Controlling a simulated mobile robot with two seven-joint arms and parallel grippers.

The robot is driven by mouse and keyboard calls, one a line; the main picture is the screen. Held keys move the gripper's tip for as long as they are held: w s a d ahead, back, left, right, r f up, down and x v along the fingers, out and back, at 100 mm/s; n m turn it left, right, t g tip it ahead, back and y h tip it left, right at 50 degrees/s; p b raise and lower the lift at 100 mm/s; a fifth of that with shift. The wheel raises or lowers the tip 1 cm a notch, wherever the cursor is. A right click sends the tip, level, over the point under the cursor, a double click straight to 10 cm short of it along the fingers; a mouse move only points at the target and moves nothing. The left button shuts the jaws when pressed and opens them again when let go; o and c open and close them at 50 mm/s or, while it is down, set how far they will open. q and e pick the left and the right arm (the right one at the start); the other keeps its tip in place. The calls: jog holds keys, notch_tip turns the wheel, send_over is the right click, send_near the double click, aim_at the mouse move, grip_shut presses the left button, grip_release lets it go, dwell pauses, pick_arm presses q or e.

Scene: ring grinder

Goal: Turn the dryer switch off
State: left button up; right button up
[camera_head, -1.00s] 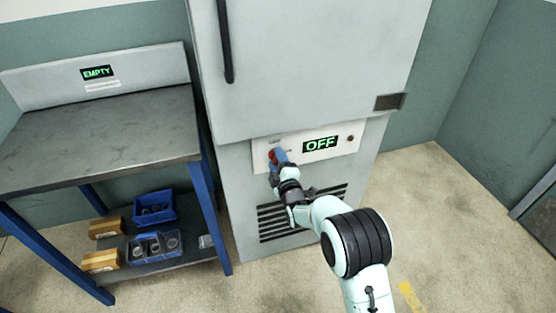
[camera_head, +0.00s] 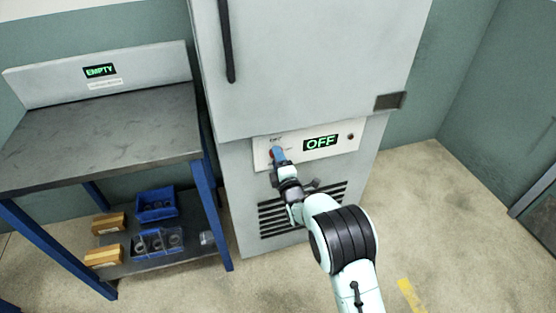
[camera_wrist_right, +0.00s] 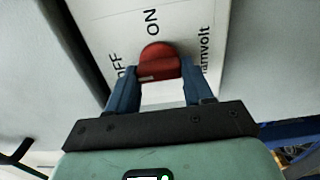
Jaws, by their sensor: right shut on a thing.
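The dryer (camera_head: 300,60) is a tall light-grey cabinet in the head view. Its white control panel (camera_head: 343,143) has a display (camera_head: 320,142) reading OFF in green. The red switch knob (camera_wrist_right: 159,62) shows in the right wrist view, next to the printed words ON and OFF. My right gripper (camera_wrist_right: 157,85) has its blue fingers on either side of the knob and is shut on it. In the head view the right gripper (camera_head: 279,157) largely hides the knob. My left gripper is not in view.
A metal table (camera_head: 100,135) with an EMPTY display (camera_head: 100,70) stands left of the dryer. Its lower shelf holds blue bins (camera_head: 157,205) and small wooden blocks (camera_head: 107,223). The floor (camera_head: 450,220) at the right is clear.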

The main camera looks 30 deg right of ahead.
jog(key=o, duration=1)
jog(key=shift+o, duration=0.2)
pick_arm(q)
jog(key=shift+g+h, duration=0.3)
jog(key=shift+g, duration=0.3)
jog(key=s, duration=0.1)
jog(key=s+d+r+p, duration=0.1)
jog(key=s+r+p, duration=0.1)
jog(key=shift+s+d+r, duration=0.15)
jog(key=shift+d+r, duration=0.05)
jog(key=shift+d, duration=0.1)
pick_arm(e)
jog(key=v, duration=1.3)
jog(key=shift+s, duration=0.25)
